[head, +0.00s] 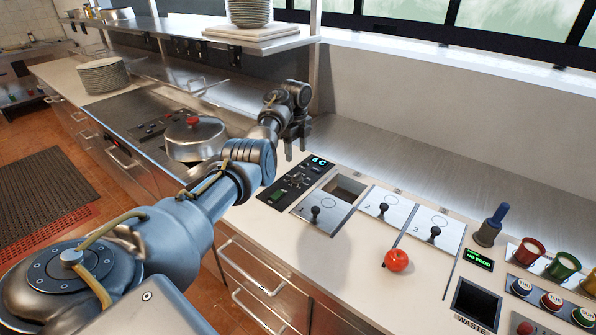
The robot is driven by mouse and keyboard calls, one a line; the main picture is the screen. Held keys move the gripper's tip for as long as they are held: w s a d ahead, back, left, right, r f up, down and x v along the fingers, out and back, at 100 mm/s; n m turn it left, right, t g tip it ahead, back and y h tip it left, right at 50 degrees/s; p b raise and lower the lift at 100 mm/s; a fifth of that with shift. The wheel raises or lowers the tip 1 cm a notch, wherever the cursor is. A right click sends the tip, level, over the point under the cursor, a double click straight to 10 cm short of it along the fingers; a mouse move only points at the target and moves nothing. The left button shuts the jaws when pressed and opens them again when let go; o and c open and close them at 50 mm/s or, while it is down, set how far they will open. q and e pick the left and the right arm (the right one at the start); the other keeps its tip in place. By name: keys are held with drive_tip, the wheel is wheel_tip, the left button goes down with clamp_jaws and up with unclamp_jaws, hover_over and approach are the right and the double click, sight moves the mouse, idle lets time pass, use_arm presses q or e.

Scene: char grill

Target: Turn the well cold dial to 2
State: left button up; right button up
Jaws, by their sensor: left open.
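The dark control panel (297,183) is set in the counter beside the lidded wells. Its lit display (319,161) reads "6 C". Small controls and a green button (278,196) show on it, but the cold dial and its setting are too small to make out. My left gripper (296,151) is open and empty, with its fingers pointing down. In the picture it is just above the panel's far end, apart from it. My right gripper is not in view.
Wells with black-knobbed lids (384,206) lie right of the panel; one well (344,189) is partly open. A red tomato (396,260) sits in front. Colored cups (563,265) stand at right.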

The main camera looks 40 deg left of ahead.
sight(297, 174)
use_arm(q)
drive_tip(key=f, duration=0.3)
drive_tip(key=shift+w+d+f, duration=0.15)
drive_tip(key=shift+w+f, duration=0.05)
wheel_tip(297, 174, down, 6)
drive_tip(key=shift+r, duration=0.2)
drive_tip(key=shift+f, duration=0.4)
drive_tip(key=shift+w+f, duration=0.1)
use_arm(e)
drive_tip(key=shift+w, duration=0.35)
use_arm(q)
drive_tip(key=c, duration=1)
